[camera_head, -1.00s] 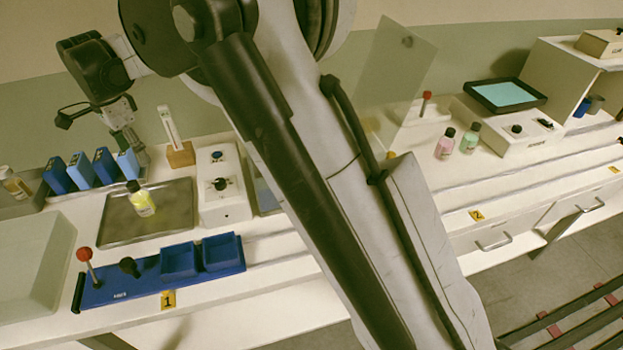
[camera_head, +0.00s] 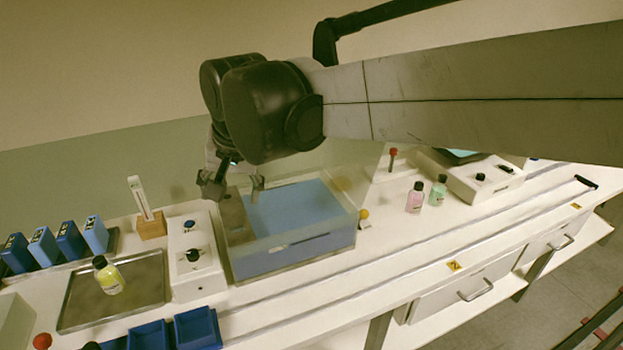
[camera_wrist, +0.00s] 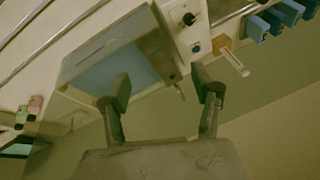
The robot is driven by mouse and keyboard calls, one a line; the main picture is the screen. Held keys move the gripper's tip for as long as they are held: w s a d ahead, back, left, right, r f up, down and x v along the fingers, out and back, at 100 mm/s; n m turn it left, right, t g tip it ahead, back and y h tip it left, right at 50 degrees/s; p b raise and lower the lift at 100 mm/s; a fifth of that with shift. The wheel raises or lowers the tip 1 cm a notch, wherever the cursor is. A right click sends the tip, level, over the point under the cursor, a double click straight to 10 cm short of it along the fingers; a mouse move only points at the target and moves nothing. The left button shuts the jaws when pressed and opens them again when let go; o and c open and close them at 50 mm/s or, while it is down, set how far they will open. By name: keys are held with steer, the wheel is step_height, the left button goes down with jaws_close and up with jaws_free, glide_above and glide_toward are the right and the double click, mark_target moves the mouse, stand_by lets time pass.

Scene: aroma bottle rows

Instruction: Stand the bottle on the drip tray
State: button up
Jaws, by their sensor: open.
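A bottle with yellow contents and a black cap (camera_head: 108,275) stands on a dark, shallow metal tray (camera_head: 152,267), which looks like the drip tray, at the left. A pink bottle (camera_head: 414,198) and a green bottle (camera_head: 438,190) stand side by side on the bench at the right. Both also show small at the left edge of the wrist view, the pink one (camera_wrist: 35,105) beside the green one (camera_wrist: 22,116). My gripper (camera_head: 236,187) is open and empty above a blue-floored box, right of the tray. Its spread fingers show in the wrist view (camera_wrist: 166,90).
The box (camera_head: 295,262) has clear walls. A white control unit (camera_head: 197,255) stands between it and the tray. Several blue blocks (camera_head: 70,241) and a thermometer-like stand (camera_head: 150,222) are behind the tray. Blue bins (camera_head: 197,328) are in front. A red-topped stick (camera_head: 393,157) stands near the bottles.

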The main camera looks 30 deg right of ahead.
steer(key=s+d+f+n+t, duration=0.1)
steer(key=s+d+f+n, duration=0.1)
steer(key=s+d, duration=0.3)
steer(key=s+d+f+n+t, duration=0.1)
steer(key=s+d+f, duration=0.3)
steer(key=s, duration=0.5)
steer(key=shift+s+d+f+n+t+h, duration=0.2)
steer(key=shift+s+d+n+t+h, duration=0.15)
steer(key=shift+n, duration=0.25)
steer(key=shift+c, duration=0.5)
